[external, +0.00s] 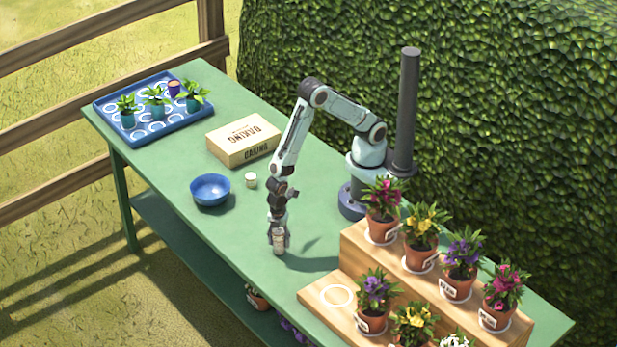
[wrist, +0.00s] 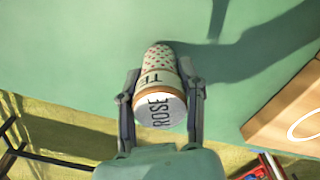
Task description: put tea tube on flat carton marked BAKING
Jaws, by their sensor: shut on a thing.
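The tea tube (wrist: 158,85) is a pale cylinder with red dots, a lettered band and a white lid reading ROSE. My gripper (wrist: 161,100) is shut on it, one finger on each side, in the wrist view. In the external view my gripper (external: 278,236) points down over the near middle of the table, and the tube (external: 280,244) shows between its fingers. I cannot tell whether the tube touches the table. The flat carton marked BAKING (external: 243,140) lies further back on the table, left of my arm; its top looks bare.
A blue bowl (external: 210,190) and a small white jar (external: 251,180) stand between my gripper and the carton. A blue tray (external: 150,133) with potted plants is at the far left. A wooden stepped stand (external: 352,245) with flower pots is at the right.

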